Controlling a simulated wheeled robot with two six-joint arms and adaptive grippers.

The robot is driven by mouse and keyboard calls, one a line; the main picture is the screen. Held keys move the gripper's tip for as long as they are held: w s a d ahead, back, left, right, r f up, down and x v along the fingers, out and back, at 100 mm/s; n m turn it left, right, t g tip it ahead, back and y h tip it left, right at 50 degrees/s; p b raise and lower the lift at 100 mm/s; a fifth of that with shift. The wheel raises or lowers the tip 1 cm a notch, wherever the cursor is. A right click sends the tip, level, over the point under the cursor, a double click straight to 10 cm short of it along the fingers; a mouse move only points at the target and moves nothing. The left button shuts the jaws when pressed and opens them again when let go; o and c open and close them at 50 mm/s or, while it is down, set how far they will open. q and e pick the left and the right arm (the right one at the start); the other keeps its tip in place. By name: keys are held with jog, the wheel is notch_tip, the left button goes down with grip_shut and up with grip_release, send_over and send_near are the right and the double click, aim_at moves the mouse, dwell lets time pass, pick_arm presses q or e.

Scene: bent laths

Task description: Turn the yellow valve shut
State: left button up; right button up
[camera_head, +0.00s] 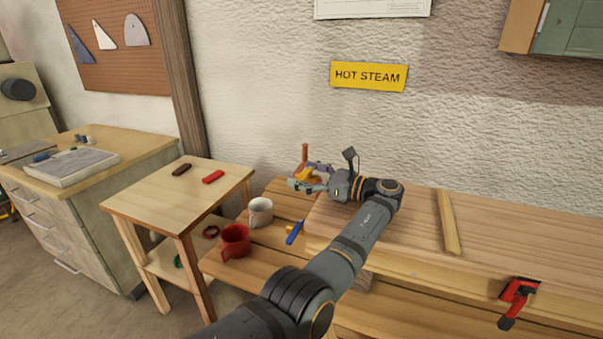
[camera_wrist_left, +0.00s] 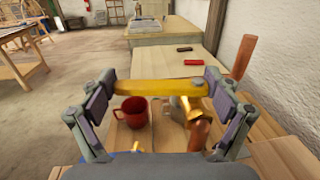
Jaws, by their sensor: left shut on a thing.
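The yellow valve (camera_head: 305,173) stands on a copper-coloured pipe (camera_head: 305,152) by the wall, at the back of the wooden bench. In the left wrist view its handle is a yellow bar (camera_wrist_left: 160,88) lying crosswise between my fingers, with the brass and copper fitting (camera_wrist_left: 198,125) below it. My left gripper (camera_head: 308,183) is shut on the handle, its purple pads at the two ends of the bar. In the head view the gripper hides part of the valve. My right gripper is in neither view.
A red mug (camera_head: 236,241), a pale mug (camera_head: 260,212) and a blue-handled tool (camera_head: 295,232) are on the lower boards left of my arm. A side table (camera_head: 150,200) holds a dark block and a red block. A wooden lath (camera_head: 448,222) lies on the bench; a red clamp (camera_head: 519,291) grips its front edge.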

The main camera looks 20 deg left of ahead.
aim_at(304, 174)
pick_arm(q)
jog(key=shift+f, duration=0.2)
jog(key=o, duration=1.3)
jog(key=shift+c, duration=0.2)
jog(key=shift+o, duration=0.8)
jog(key=shift+d+r, duration=0.1)
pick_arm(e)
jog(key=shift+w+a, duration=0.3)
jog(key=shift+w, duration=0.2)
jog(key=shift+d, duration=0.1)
pick_arm(q)
jog(key=shift+r, duration=0.1)
notch_tip(304, 174, up, 10)
jog(key=shift+f, duration=0.1)
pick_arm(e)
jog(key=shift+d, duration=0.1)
